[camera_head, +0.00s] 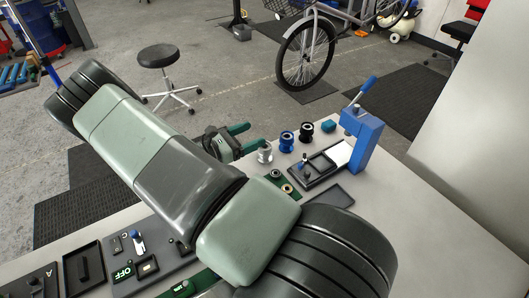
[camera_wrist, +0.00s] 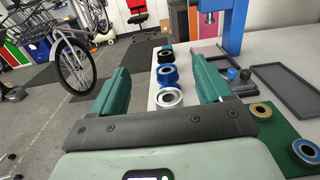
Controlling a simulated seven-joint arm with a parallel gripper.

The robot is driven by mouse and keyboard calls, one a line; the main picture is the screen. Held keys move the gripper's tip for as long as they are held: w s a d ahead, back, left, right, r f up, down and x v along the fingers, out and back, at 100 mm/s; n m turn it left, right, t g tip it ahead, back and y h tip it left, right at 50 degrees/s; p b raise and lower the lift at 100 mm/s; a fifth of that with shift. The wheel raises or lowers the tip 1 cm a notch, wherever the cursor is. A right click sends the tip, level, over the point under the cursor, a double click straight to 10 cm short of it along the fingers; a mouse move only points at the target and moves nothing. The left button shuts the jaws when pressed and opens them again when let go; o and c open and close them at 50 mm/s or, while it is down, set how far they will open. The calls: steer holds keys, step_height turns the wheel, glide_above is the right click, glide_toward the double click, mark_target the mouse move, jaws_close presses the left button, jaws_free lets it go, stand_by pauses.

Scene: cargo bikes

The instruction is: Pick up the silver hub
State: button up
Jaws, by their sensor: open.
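The silver hub (camera_head: 265,153) stands upright on the bench, at the near end of a row of hubs. In the wrist view the silver hub (camera_wrist: 169,98) shows between the two green fingers, nearer the right one, and nothing grips it. My gripper (camera_head: 247,136) is open and empty, with its fingertips beside the silver hub in the head view. The open gripper also shows in the wrist view (camera_wrist: 162,78). I cannot tell the exact gap between fingers and hub.
A blue hub (camera_head: 287,141) and a black hub (camera_head: 306,132) stand just beyond. A blue press (camera_head: 364,138) and a dark tray (camera_head: 300,182) are to the right. Bearings lie on a green mat (camera_wrist: 275,140). The bench's right side is mostly clear.

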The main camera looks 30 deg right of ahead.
glide_toward(269, 145)
steer(key=d, duration=0.1)
steer(key=d+f, duration=0.1)
steer(key=d, duration=0.1)
steer(key=shift+w, duration=0.15)
steer(key=shift+d+r, duration=0.3)
steer(key=shift+d, duration=3.45)
steer(key=shift+c, duration=0.3)
